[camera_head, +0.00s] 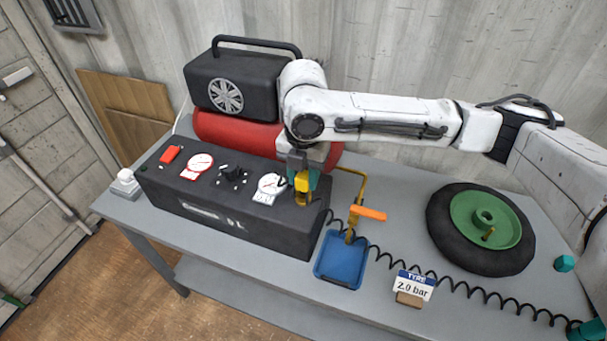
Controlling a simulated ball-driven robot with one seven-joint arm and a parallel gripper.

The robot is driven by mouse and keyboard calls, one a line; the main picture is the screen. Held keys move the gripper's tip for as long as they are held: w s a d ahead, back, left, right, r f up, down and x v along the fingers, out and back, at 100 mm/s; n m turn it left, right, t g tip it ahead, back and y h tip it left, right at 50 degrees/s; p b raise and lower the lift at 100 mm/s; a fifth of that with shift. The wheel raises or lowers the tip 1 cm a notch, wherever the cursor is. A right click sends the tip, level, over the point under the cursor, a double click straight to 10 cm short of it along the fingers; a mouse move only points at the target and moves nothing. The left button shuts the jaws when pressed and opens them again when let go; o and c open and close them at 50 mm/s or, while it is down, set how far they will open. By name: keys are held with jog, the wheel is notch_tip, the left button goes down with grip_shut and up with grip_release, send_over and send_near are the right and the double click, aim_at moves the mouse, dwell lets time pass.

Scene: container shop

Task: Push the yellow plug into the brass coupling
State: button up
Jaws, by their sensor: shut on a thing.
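My gripper (303,172) points down over the right end of the black control box (225,200). It is shut on the yellow plug (302,183), whose upper part sits between the fingers. A darker gold piece (304,198), which looks like the brass coupling, shows directly below the plug on the box top. The plug is in line with it or very close. I cannot tell whether the plug is inside the coupling, because the fingers and plug cover the join.
A black coiled hose (455,288) runs right, past the tyre sign (414,284) and wheel (480,230). A red tank (235,133) is behind.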

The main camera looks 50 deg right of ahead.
aim_at(304, 174)
jog(key=shift+f+b, duration=0.3)
jog(key=shift+f, duration=0.3)
dwell(0.7)
jog(key=o, duration=1.1)
jog(key=shift+r, duration=0.1)
notch_tip(304, 174, up, 11)
jog(key=shift+f+b, duration=0.2)
jog(key=shift+b, duration=0.15)
